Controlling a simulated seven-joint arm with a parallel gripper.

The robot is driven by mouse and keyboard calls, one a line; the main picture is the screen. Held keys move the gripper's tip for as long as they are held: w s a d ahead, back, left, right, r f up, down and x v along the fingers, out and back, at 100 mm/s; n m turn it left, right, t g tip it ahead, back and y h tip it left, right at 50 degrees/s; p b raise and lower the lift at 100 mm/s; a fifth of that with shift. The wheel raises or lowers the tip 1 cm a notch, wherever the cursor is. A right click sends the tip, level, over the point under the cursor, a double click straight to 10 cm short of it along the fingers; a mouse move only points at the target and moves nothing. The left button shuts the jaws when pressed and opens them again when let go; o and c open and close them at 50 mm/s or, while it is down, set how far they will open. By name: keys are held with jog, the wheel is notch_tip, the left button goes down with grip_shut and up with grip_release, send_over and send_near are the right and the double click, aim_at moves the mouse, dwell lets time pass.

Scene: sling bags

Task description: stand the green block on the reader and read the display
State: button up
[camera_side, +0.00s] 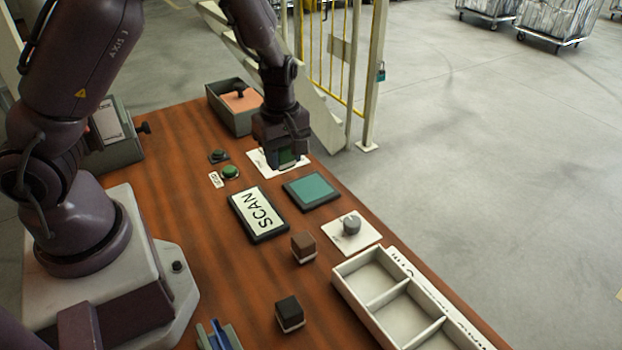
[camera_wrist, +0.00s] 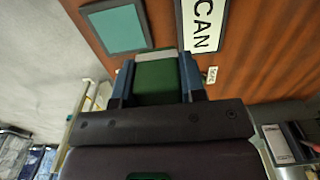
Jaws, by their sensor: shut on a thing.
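My gripper (camera_side: 289,160) is shut on the green block (camera_wrist: 158,82), which sits between the two bluish fingers in the wrist view and has a pale grey end. In the side view the gripper points down over a white plate (camera_side: 257,158), mostly hiding it and the block; I cannot tell whether the block touches the plate. A teal pad in a dark frame (camera_side: 311,190), seemingly the reader, lies just in front of the gripper, with nothing on it; it also shows in the wrist view (camera_wrist: 118,30). The display (camera_side: 258,212) beside it reads "SCAN".
A green button (camera_side: 230,172) is left of the gripper. A brown block (camera_side: 303,245) and a black block (camera_side: 289,311) stand nearer the front. A knob (camera_side: 351,225) on a white plate and a compartment tray (camera_side: 373,289) are at right. An open box (camera_side: 232,117) stands behind.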

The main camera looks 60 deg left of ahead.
send_over(311, 188)
jog(key=f, duration=0.6)
jog(key=shift+s+f, duration=0.2)
jog(key=shift+w+f, duration=0.2)
jog(key=shift+f, duration=1.6)
jog(key=shift+f, duration=0.1)
jog(key=o, duration=0.9)
jog(key=shift+f, duration=0.1)
